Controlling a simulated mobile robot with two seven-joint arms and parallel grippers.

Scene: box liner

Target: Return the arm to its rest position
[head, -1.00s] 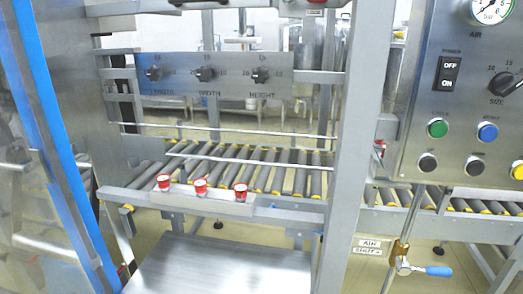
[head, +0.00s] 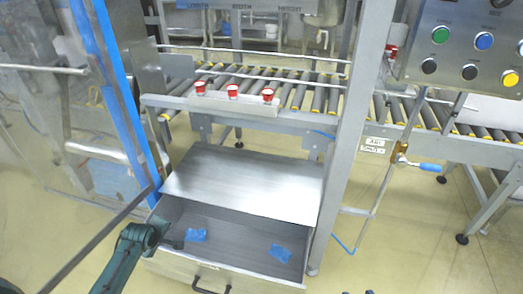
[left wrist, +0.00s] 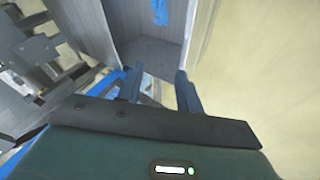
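My left arm comes in from the bottom left of the head view, and its gripper (head: 170,236) is at the left side of an open metal drawer (head: 228,270). In the left wrist view the two fingers of my left gripper (left wrist: 158,92) are apart with nothing between them. The grey drawer interior (left wrist: 150,50) lies beyond the fingertips. I cannot tell whether the gripper touches the drawer wall. My right gripper is not in view.
Two blue pieces (head: 196,236) (head: 280,253) lie in the drawer, below a metal plate (head: 245,185). A roller conveyor (head: 290,90) with red buttons (head: 233,91) stands behind. A blue-edged clear door (head: 115,90) is at the left.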

